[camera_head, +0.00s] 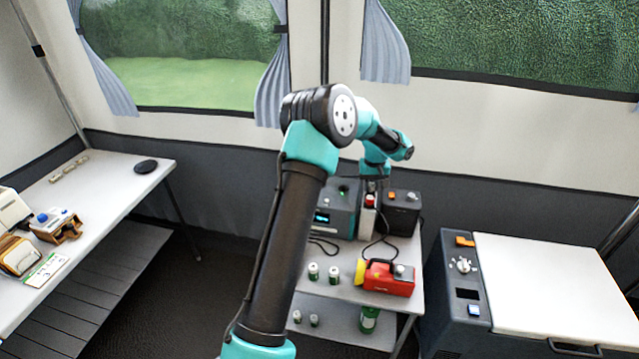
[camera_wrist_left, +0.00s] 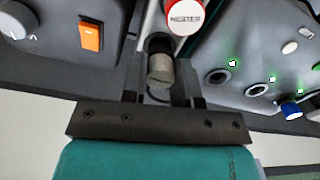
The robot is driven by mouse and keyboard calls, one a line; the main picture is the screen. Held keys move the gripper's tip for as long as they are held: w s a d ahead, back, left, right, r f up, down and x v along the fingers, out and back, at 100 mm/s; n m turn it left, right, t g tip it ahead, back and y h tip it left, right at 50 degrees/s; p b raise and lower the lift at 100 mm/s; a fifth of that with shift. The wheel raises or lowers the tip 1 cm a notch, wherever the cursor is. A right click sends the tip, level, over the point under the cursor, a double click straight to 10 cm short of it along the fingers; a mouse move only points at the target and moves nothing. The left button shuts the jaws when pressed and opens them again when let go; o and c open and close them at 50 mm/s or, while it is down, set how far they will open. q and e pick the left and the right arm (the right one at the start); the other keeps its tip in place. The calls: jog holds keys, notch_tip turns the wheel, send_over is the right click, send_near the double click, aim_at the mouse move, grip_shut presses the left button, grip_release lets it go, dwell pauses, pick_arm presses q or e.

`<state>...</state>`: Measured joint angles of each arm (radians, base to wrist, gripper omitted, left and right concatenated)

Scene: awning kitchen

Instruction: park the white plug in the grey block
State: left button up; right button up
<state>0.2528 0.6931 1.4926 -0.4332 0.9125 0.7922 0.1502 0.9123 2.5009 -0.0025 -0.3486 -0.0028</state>
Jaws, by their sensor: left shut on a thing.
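My left gripper (camera_head: 372,184) is lowered over the gap between two box units on the far table. In the left wrist view its fingers (camera_wrist_left: 158,92) are shut on a short pale cylinder with a dark end (camera_wrist_left: 160,72), which seems to be the white plug, in shade. A grey unit (camera_wrist_left: 235,55) stands beside the fingers, with round sockets, green lights and a blue plug (camera_wrist_left: 291,110); it also shows in the head view (camera_head: 335,212). I cannot tell whether this is the grey block, or whether the held cylinder touches anything. My right gripper is out of view.
A red-capped white container (camera_wrist_left: 184,14) stands close to the fingers. A dark box with an orange switch (camera_head: 401,209) is beside it. A red-and-yellow device (camera_head: 386,277) and small cans (camera_head: 323,272) stand in front. A dark cable hangs between.

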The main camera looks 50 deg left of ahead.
aim_at(372, 185)
pick_arm(q)
jog(key=shift+f, duration=0.65)
dwell(1.2)
jog(key=o, duration=1.2)
jog(key=shift+o, duration=0.2)
jog(key=shift+r, duration=3.5)
